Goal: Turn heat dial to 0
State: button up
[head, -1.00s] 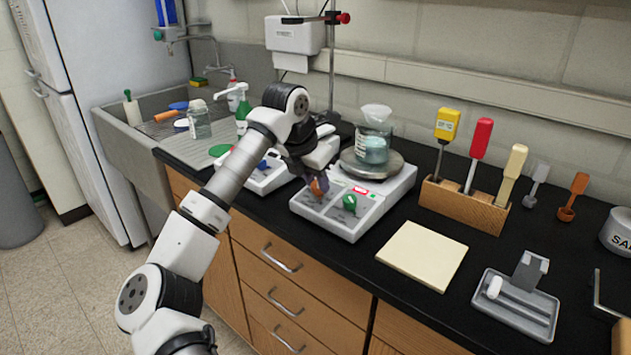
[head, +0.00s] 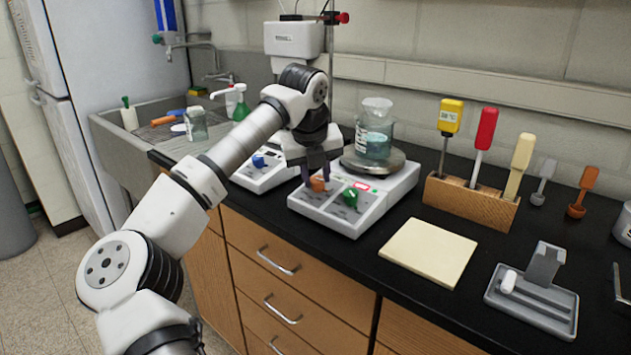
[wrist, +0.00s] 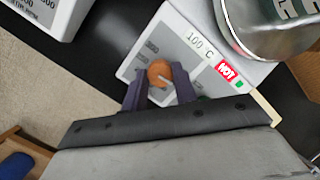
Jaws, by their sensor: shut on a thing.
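The hot plate (head: 336,221) is a white unit on the black counter with an orange dial (head: 317,184) and a green dial (head: 351,197) on its front panel. In the wrist view its display (wrist: 200,42) reads 100 °C beside a red HOT label (wrist: 227,72). My gripper (head: 316,178) points down over the panel. In the wrist view the orange dial (wrist: 160,72) sits between my two dark fingers (wrist: 160,88), which are shut on it. The dial scale is partly hidden by the fingers. A beaker (head: 374,135) of bluish liquid stands on the hot plate's round top.
A second white unit with a blue knob (head: 259,161) stands just left of the hot plate. A cream pad (head: 429,250), a wooden tool rack (head: 470,205) and a grey tray (head: 530,300) lie to the right. The sink (head: 115,150) is at far left.

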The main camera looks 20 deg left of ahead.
jog(key=shift+n+g+y+b, duration=0.3)
jog(key=shift+n+b, duration=0.55)
jog(key=shift+n, duration=1.55)
jog(key=o, duration=1)
jog(key=v, duration=1.3)
jog(key=shift+s+d+r, duration=0.1)
jog(key=shift+r, duration=0.3)
